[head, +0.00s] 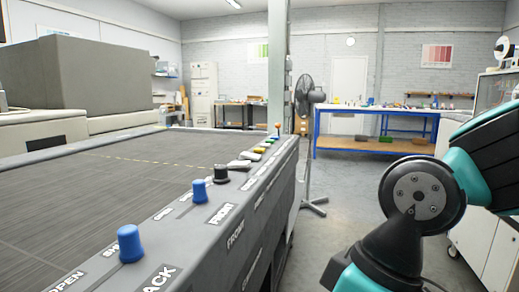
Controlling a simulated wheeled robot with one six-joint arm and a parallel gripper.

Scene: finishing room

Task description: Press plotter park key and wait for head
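The plotter appears to be the large flat machine with a dark bed (100,185) on the left. Along its right rim runs a row of controls: two blue knobs (130,244), a black knob (221,174), several small white, yellow and green keys (259,150), and an orange-topped knob (278,128) at the far end. The near rim labels read OPEN, BACK and FRONT; those by the small keys are too small to read, so I cannot tell which is the park key. No plotter head can be made out. My gripper is out of view; only my arm shows, at right.
A large grey box-shaped housing (85,72) stands at the back left. A black fan on a stand (308,95) is beyond the rim's far end, its foot on the floor. A blue-framed workbench (375,112) is at the back.

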